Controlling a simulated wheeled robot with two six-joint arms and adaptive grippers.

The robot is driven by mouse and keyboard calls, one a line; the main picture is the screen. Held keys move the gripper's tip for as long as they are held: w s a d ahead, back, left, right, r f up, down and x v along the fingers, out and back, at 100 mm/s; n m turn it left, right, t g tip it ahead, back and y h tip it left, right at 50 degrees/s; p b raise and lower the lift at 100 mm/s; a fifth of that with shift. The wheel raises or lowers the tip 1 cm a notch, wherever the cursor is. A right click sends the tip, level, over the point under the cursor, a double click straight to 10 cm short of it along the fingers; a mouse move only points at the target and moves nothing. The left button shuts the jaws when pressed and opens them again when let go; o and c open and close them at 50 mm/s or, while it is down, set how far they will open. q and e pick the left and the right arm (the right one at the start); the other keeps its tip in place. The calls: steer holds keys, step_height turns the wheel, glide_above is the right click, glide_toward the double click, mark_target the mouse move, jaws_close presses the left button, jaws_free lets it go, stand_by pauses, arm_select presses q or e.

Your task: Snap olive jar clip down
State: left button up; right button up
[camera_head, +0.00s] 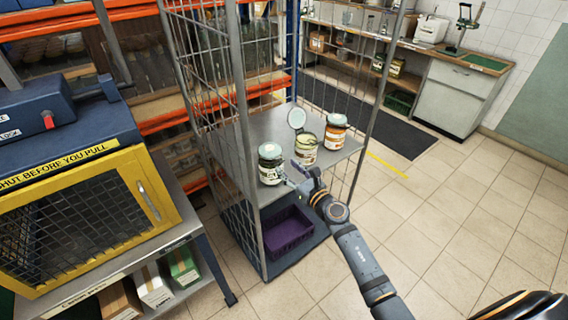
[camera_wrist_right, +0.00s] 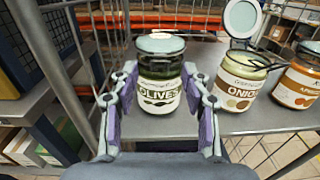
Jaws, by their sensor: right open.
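The olive jar (camera_head: 270,165) stands upright on the grey shelf of a wire cage trolley. In the right wrist view the olive jar (camera_wrist_right: 160,90) shows its OLIVES label, and its pale lid lies flat on top. I cannot make out its clip. My right gripper (camera_head: 287,180) is open at the front of the jar. In the wrist view the right gripper (camera_wrist_right: 160,76) has one finger on each side of the jar; whether they touch it I cannot tell. My left gripper is not in view.
The onion jar (camera_head: 305,149) stands to the right with its lid tipped up. The apricot-coloured jar (camera_head: 335,132) is beyond it. Trolley bars (camera_head: 243,120) stand close on the left. A purple crate (camera_head: 288,232) sits below. A yellow-framed machine (camera_head: 150,195) is at left.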

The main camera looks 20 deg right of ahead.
steer(key=x, duration=0.3)
jaws_close()
stand_by(0.3)
